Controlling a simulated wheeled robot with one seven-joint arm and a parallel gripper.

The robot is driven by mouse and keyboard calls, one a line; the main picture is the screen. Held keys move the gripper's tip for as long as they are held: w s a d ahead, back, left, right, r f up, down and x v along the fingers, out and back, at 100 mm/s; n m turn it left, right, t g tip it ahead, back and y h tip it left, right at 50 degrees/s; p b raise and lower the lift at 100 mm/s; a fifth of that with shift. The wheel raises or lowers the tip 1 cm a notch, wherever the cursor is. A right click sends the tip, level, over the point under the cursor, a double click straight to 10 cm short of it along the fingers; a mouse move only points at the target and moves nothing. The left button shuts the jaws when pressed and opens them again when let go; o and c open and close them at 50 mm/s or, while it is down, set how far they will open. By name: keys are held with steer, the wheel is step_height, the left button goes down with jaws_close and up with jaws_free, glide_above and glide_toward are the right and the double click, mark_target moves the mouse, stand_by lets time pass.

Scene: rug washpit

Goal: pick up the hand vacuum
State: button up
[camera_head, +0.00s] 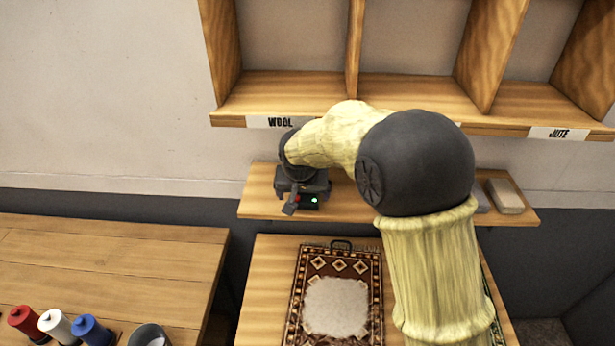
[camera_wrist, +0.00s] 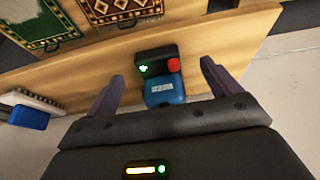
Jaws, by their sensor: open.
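The hand vacuum appears to be the small device with a blue body (camera_wrist: 164,90) and a black end bearing a red button and a green light. It sits on the wooden wall shelf (camera_wrist: 235,45). In the head view only its dark end with the green light (camera_head: 311,202) shows; my gripper hides the rest. My gripper (camera_wrist: 162,70) is open, its two fingers on either side of the device in the wrist view. In the head view my gripper (camera_head: 303,190) is over the shelf's left part.
A pale block (camera_head: 505,196) lies at the shelf's right end. Wooden cubbies (camera_head: 420,95) hang just above. A patterned rug (camera_head: 335,265) lies on a wooden surface below. Red, white and blue spools (camera_head: 88,330) stand on the left table (camera_head: 110,255).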

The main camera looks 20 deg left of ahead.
mark_target(306, 201)
steer(key=p+x, duration=0.1)
steer(key=x, duration=0.1)
steer(key=p+x, duration=0.1)
steer(key=shift+w+d+f+p, duration=0.15)
steer(key=shift+w+f+p, duration=0.15)
steer(key=shift+w, duration=0.1)
steer(key=shift+w+f, duration=0.2)
steer(key=shift+f, duration=0.4)
steer(key=shift+r, duration=0.1)
steer(key=c, duration=1.5)
steer(key=shift+r, duration=0.1)
steer(key=shift+w+r+b, duration=0.1)
steer(key=shift+r+b, duration=0.35)
steer(key=shift+b, duration=0.15)
steer(key=s+d+b, duration=0.1)
steer(key=s+b, duration=0.2)
steer(key=s, duration=0.3)
steer(key=s+d+b, duration=0.1)
steer(key=s+b, duration=0.2)
steer(key=s, duration=0.2)
steer(key=s+d+b, duration=0.2)
steer(key=s, duration=0.4)
steer(key=shift+s+r+b, duration=0.2)
steer(key=shift+s+b, duration=0.15)
steer(key=shift+b, duration=0.05)
